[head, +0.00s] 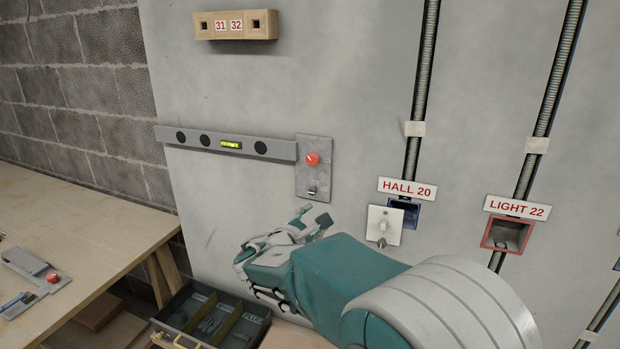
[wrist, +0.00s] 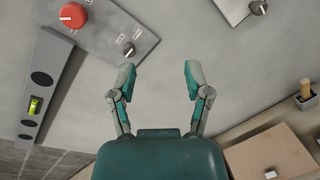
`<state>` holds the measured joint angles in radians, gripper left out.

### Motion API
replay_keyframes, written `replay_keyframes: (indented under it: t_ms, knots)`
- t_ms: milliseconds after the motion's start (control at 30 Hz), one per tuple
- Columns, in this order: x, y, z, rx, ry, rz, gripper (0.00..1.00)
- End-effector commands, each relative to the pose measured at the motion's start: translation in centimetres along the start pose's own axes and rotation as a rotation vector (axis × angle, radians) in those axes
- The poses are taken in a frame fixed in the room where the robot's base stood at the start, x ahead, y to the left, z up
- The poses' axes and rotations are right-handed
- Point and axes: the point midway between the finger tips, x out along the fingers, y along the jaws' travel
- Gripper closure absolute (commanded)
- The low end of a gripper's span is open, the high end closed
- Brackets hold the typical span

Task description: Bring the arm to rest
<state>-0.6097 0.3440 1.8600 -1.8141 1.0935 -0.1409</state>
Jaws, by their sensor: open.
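My gripper (head: 313,218) is at the end of my teal and white arm, in front of the grey wall panel. In the wrist view, my gripper (wrist: 158,76) has its two fingers spread apart with nothing between them. In the head view, this plate (head: 314,178) is just above the fingertips.
A spirit level (head: 222,142) lies left of the plate. A white switch plate (head: 384,225) and open boxes under HALL 20 (head: 407,189) and LIGHT 22 (head: 516,208) are at the right. A divided tray (head: 190,326) is below my gripper. A wooden table (head: 75,210) stands left.

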Motion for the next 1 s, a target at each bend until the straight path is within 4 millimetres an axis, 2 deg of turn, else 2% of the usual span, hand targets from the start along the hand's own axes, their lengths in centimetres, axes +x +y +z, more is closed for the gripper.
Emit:
replay_keyframes:
  t_ms: [33,100,267,400,533,700,900,1000]
  knots:
    - [0.3,-1.9,3.1,0.072,-0.014,-0.082,0.37]
    - [0.3,-4.8,6.4,0.18,-0.024,-0.202,0.37]
    - [-1.5,-11.2,12.3,0.434,-0.041,-0.455,0.37]
    - [-4.6,-16.2,15.7,0.678,-0.056,-0.652,0.37]
    - [-8.1,-20.1,17.6,0.916,-0.062,-0.815,0.37]
    - [-13.2,-23.8,18.7,1.25,-0.061,-0.996,0.37]
    - [-18.5,-25.8,18.3,1.642,-0.04,-1.153,0.37]
    - [-20.1,-26.0,17.9,1.783,-0.024,-1.197,0.37]
